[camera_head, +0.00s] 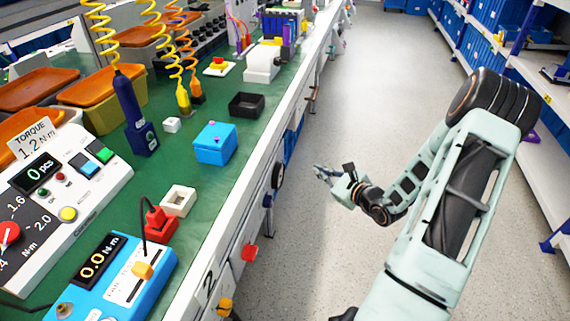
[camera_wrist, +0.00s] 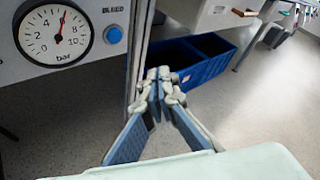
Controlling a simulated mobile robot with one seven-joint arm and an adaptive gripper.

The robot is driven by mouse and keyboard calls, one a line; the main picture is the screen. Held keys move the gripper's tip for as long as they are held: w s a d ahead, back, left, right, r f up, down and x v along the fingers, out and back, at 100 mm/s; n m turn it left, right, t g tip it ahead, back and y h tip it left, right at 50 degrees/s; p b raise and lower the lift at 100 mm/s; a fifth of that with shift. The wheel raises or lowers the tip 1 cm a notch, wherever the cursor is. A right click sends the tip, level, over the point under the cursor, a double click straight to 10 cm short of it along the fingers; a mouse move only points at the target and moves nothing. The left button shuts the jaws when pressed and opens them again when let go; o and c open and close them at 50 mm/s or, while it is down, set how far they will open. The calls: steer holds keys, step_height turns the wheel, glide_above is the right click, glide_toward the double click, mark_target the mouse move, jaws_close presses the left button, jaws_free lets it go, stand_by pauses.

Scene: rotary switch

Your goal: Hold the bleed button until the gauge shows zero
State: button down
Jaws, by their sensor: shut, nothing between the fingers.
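The round white gauge (camera_wrist: 46,36), marked bar, is on a grey panel at the upper left of the wrist view. Its red needle points almost straight up, between the 4 and the 8. The blue bleed button (camera_wrist: 114,35) is just right of the gauge, under the BLEED label. My gripper (camera_wrist: 157,76) is shut and empty, below and to the right of the button, apart from it in the picture. In the head view my gripper (camera_head: 326,172) hangs over the aisle, right of the bench. The gauge face and button cannot be made out there.
The long green-topped bench (camera_head: 205,185) runs along the left, with a blue torque meter (camera_head: 130,285) and other items on it. A red knob (camera_head: 250,253) sticks out from its side. Blue bins (camera_wrist: 205,62) stand behind my gripper. The aisle floor (camera_head: 330,90) is clear.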

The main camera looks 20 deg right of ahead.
steer(key=w+a, duration=0.4)
steer(key=a, duration=0.2)
steer(key=shift+b, duration=0.45)
steer(key=shift+w+a, duration=0.1)
steer(key=shift+a, duration=0.05)
stand_by(1.0)
steer(key=shift+w+a, duration=0.15)
steer(key=shift+a, duration=0.1)
steer(key=shift+w+a, duration=0.25)
steer(key=shift+a, duration=0.15)
stand_by(1.5)
steer(key=shift+s+d, duration=0.1)
steer(key=shift+d, duration=0.05)
stand_by(1.6)
steer(key=shift+s+d, duration=0.4)
steer(key=shift+d, duration=0.2)
steer(key=shift+s+d, duration=0.7)
steer(key=shift+d, duration=0.35)
steer(key=shift+s+d, duration=0.7)
steer(key=shift+d, duration=0.35)
